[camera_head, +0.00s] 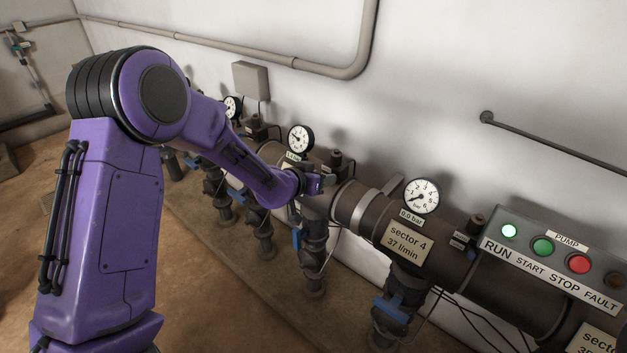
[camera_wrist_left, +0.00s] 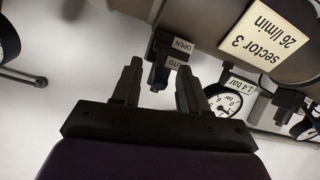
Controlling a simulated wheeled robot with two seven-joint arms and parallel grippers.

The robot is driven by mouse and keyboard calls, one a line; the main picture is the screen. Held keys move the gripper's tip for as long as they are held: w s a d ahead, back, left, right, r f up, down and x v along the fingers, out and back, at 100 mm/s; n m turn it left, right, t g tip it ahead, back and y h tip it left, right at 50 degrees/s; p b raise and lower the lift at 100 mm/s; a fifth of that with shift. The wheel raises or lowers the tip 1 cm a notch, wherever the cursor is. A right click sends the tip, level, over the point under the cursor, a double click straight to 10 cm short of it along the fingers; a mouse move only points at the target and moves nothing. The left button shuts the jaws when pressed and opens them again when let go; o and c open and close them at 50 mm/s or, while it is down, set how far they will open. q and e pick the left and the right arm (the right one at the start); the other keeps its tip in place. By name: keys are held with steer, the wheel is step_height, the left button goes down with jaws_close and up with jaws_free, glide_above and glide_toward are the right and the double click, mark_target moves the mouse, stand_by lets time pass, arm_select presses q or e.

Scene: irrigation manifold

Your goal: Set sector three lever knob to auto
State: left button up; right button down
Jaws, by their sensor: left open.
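The sector 3 plate (camera_wrist_left: 265,37) shows on the dark pipe in the left wrist view. Beside it is a dark valve block with a small lever knob (camera_wrist_left: 159,77). A label reading OPEN (camera_wrist_left: 182,46) and a partly hidden one ending in UTO (camera_wrist_left: 177,63) are on its right side. My left gripper (camera_wrist_left: 158,88) is open, with the knob in the gap between its fingertips; I cannot tell whether either finger touches it. In the head view my left gripper (camera_head: 314,184) is at the pipe, below and right of a gauge, and hides the knob there.
The sector 4 plate (camera_head: 407,244) and its gauge (camera_head: 421,196) stand to the right. Further right is the pump panel (camera_head: 553,264), with its green RUN light lit. Vertical valves and thin cables hang below the pipe. The floor at lower left is clear.

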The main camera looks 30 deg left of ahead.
arm_select(q)
steer(key=v, duration=0.7)
steer(key=shift+s+r+b, duration=0.15)
steer(key=shift+s+b, duration=0.15)
steer(key=shift+s, duration=0.1)
steer(key=s+f+n+g+y, duration=0.2)
steer(key=s+f+n, duration=0.3)
steer(key=f, duration=0.4)
steer(key=s+f+n+g+y, duration=0.1)
steer(key=s+f+n+y, duration=0.15)
steer(key=s+f, duration=0.6)
steer(key=s+f+g, duration=0.3)
steer(key=s+f, duration=0.4)
steer(key=s, duration=0.3)
steer(key=s+d+f+m+g, duration=0.1)
steer(key=s+f+g, duration=0.2)
steer(key=s+f, duration=0.4)
steer(key=s+y, duration=0.1)
steer(key=s, duration=0.2)
steer(key=shift+s+d+f, duration=0.2)
steer(key=shift+s+f, duration=0.1)
steer(key=shift+f, duration=0.05)
